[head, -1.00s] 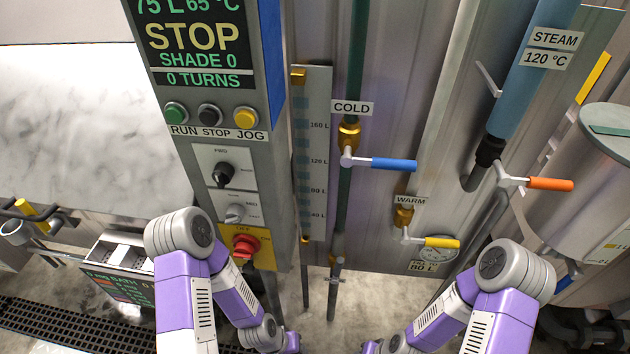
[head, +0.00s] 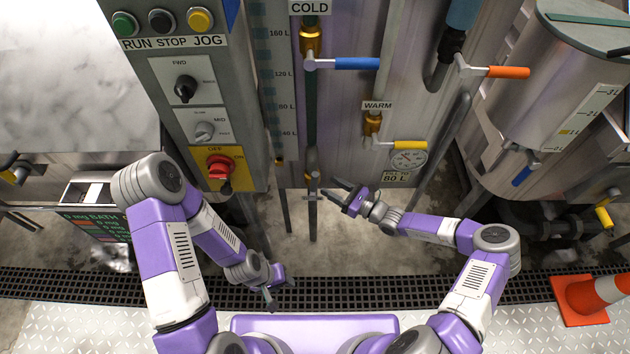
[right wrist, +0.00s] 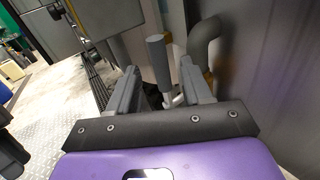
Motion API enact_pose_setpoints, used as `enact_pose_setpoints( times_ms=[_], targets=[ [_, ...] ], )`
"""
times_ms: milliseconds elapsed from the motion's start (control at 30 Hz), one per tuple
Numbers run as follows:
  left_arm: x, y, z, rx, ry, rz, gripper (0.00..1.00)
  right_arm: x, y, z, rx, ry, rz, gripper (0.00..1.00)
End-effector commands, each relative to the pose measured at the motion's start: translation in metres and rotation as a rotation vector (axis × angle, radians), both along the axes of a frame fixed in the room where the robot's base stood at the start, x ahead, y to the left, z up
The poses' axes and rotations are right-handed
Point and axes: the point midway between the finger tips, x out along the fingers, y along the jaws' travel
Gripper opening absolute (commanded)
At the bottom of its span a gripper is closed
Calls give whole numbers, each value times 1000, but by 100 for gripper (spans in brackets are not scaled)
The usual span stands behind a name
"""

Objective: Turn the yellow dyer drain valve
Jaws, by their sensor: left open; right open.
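A thin grey upright pipe (head: 313,218) with a small valve fitting (head: 313,196) stands below the cold line, in front of the dyer's steel wall. My right gripper (head: 336,191) is open just right of this fitting, its fingers pointing left. In the right wrist view, a grey cylindrical lever handle (right wrist: 157,60) on a light stem shows between and beyond the open fingers (right wrist: 160,88); contact is not visible. My left gripper (head: 277,288) is open, low in front of my base and away from the valves. Which valve is the yellow dyer's drain is unclear.
A yellow lever (head: 410,145) sits on the warm line, a blue lever (head: 357,63) on the cold line. The control panel (head: 207,110) is at left. Another yellow handle (head: 604,217) is at far right.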

Motion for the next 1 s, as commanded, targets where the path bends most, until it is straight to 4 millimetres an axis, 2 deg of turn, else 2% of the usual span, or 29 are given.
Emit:
enact_pose_setpoints(
  times_ms=[200,400,767,833,1000],
  targets=[
    [0,0,-9,0,0,0,43,18,31,-2,-1,0,7,49],
    [0,0,-15,0,0,0,43,32,53,-1,-4,-1,8,49],
    [0,0,-16,0,0,0,43,36,59,-1,-6,1,8,49],
    [0,0,-16,0,0,0,43,36,59,-1,-6,1,8,43],
    [0,0,-16,0,0,0,43,36,59,-1,-6,1,8,17]
  ],
)
